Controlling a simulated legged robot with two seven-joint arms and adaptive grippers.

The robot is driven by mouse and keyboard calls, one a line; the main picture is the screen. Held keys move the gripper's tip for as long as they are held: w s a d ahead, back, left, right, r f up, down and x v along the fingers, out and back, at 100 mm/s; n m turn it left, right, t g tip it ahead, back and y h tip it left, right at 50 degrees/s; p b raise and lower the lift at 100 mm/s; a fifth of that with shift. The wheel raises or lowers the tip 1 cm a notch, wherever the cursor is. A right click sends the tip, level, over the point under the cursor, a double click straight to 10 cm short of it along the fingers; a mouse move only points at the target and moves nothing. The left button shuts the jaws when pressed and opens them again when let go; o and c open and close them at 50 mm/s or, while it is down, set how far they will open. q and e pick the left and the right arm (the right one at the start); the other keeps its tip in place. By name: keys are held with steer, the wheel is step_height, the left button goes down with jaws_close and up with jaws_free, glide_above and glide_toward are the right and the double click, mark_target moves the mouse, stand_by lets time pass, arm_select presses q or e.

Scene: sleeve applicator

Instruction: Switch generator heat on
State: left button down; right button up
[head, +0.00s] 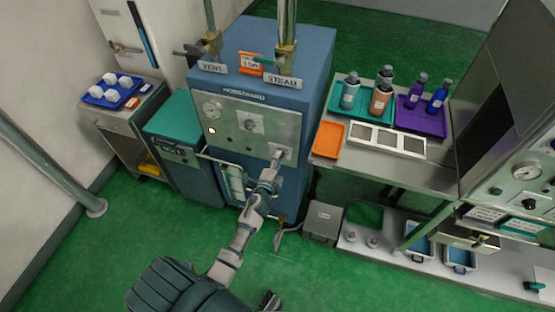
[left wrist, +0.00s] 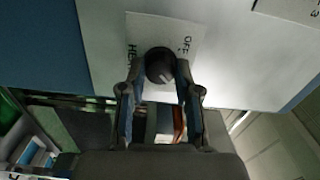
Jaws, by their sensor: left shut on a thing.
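The blue generator (head: 276,52) stands at the centre of the head view with a pale control panel (head: 228,118) on its front. My left gripper (head: 277,160) reaches the panel's lower right corner. In the left wrist view, a round black knob (left wrist: 159,65) with a white pointer mark sits on a white label plate (left wrist: 172,30). The plate reads OFF on one side and letters starting HE on the other, partly hidden. My left gripper (left wrist: 160,88) is shut on the knob, one finger on each side. My right gripper is not clearly seen.
The panel also has a gauge (head: 211,109), a central dial (head: 250,122) and a bright lamp (head: 212,131). A steel bench (head: 443,172) with trays and bottles stands to the right. A teal-topped cabinet (head: 185,118) stands to the left. Green floor is open in front.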

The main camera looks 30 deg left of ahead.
arm_select(q)
steer(key=shift+f, duration=0.3)
steer(key=c, duration=0.9)
jaws_free()
steer(key=shift+o, duration=0.4)
steer(key=shift+r, duration=0.15)
steer(key=v, duration=1.2)
steer(key=shift+f, duration=0.25)
